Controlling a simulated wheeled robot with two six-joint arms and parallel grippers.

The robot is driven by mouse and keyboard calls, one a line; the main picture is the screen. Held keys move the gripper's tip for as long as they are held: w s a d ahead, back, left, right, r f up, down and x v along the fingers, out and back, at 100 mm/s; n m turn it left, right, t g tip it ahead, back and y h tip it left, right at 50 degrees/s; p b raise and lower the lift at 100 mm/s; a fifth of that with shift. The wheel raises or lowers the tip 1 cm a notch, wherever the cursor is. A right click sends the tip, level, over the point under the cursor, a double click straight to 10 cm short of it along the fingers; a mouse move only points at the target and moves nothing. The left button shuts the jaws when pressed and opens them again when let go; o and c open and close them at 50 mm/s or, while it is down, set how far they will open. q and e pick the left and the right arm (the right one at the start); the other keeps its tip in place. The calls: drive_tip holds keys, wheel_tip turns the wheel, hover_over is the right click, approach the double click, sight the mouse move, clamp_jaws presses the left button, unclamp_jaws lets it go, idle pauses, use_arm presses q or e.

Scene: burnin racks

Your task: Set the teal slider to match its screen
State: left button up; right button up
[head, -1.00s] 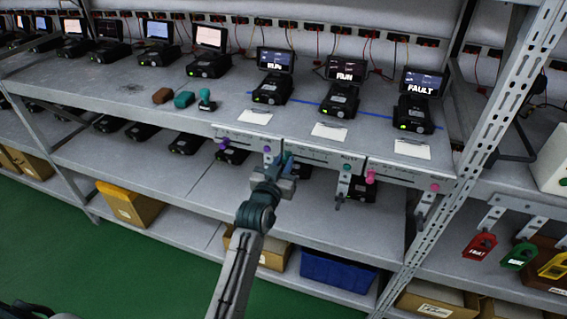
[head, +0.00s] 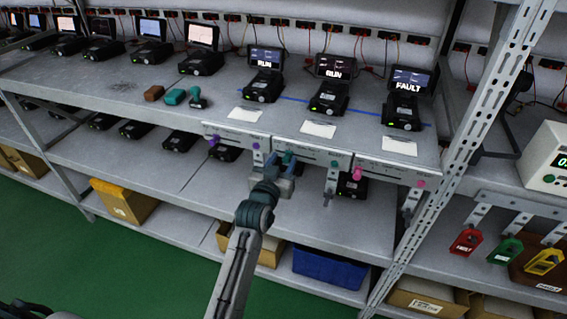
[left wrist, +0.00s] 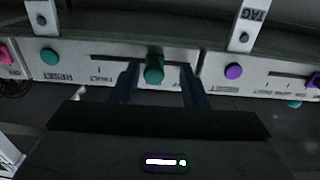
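The teal slider knob (left wrist: 154,70) sits in the slot of the middle control panel (left wrist: 100,69). The wrist view shows this panel upside down. My left gripper (left wrist: 160,82) is open, with one dark finger on each side of the knob and small gaps. In the head view my left gripper (head: 284,168) is at the left part of the panel and partly hides the slider (head: 289,157). The screen (head: 335,67) above this panel reads RUN. A FAULT mark shows beside the slot; its other marks are too small to read. My right gripper is not in view.
A teal RESET button (left wrist: 49,57) is on the same panel. A panel with a purple knob (left wrist: 233,71) and one with pink knobs (head: 359,173) flank it. A rack upright (head: 455,160) is at the right.

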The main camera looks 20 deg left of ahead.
use_arm(q)
drive_tip(key=shift+d, duration=0.25)
drive_tip(key=shift+s+d, duration=0.1)
drive_tip(key=s, duration=0.1)
drive_tip(key=s+b, duration=0.1)
drive_tip(key=s, duration=0.1)
drive_tip(key=shift+s+a+f, duration=0.15)
drive_tip(key=shift+a+f, duration=0.05)
drive_tip(key=b, duration=0.3)
approach(285, 162)
drive_tip(key=shift+s, duration=0.9)
drive_tip(key=shift+a+r, duration=0.1)
drive_tip(key=shift+r, duration=0.15)
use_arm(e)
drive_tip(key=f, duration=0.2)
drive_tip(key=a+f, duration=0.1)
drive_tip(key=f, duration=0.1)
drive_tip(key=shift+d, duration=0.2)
